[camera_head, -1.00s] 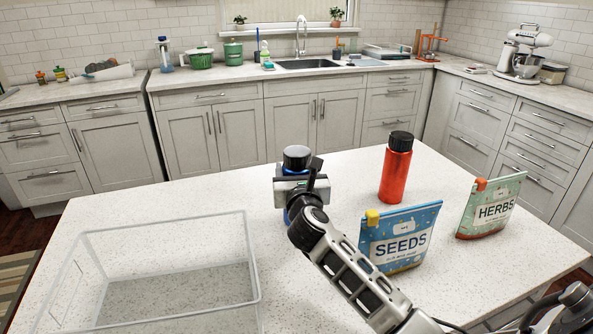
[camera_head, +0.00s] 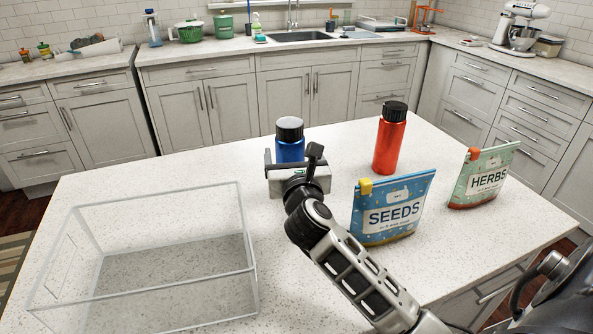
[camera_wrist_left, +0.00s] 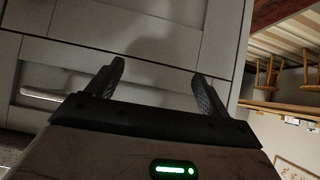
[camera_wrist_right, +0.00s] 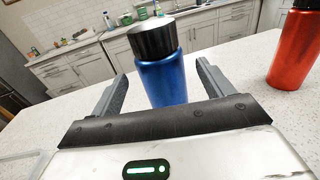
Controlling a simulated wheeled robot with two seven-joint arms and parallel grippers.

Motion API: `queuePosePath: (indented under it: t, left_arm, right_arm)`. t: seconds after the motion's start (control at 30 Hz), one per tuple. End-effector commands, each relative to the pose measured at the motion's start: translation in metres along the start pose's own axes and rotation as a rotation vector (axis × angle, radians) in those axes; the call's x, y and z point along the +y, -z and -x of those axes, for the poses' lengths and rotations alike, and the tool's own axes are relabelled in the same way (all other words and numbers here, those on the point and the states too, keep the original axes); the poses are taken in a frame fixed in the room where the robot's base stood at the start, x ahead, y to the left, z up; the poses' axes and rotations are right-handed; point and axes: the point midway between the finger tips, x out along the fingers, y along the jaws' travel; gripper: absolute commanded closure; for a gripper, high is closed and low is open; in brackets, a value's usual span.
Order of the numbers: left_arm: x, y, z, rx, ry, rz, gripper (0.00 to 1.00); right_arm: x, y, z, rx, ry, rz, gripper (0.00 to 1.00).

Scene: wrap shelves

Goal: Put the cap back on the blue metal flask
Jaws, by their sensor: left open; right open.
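The blue metal flask (camera_head: 290,150) stands upright on the table with a black cap (camera_head: 290,129) seated on its top. In the right wrist view the flask (camera_wrist_right: 163,82) and its cap (camera_wrist_right: 152,39) are just beyond my fingertips. My right gripper (camera_head: 293,163) is on the near side of the flask, open and empty, with its fingers (camera_wrist_right: 158,82) to either side and a gap around the flask. The flask's lower part is hidden by the gripper in the head view. My left gripper (camera_wrist_left: 160,78) is open and empty, facing a cabinet front, outside the head view.
A red flask with a black cap (camera_head: 389,145) stands right of the blue one. A clear open bin (camera_head: 150,297) sits on the left. The table's middle left is bare.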

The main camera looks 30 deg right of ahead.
Motion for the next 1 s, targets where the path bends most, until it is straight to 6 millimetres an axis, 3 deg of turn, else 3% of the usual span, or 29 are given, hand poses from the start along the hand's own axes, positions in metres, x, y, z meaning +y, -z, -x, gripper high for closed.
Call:
queuePosePath:
  t: [0.1, 0.33, 1.0]
  left_arm:
    - [0.000, -0.002, -0.003, 0.001, -0.001, 0.000, 0.20]
    - [0.001, 0.001, -0.003, 0.012, -0.003, 0.000, 0.20]
    - [0.002, -0.001, -0.003, 0.006, -0.008, -0.001, 0.20]
  right_arm:
    - [0.000, 0.003, 0.026, 0.003, -0.002, -0.003, 0.20]
    - [0.000, 0.001, 0.055, 0.002, -0.001, -0.001, 0.20]
    - [0.000, 0.000, 0.060, 0.001, 0.000, 0.000, 0.20]
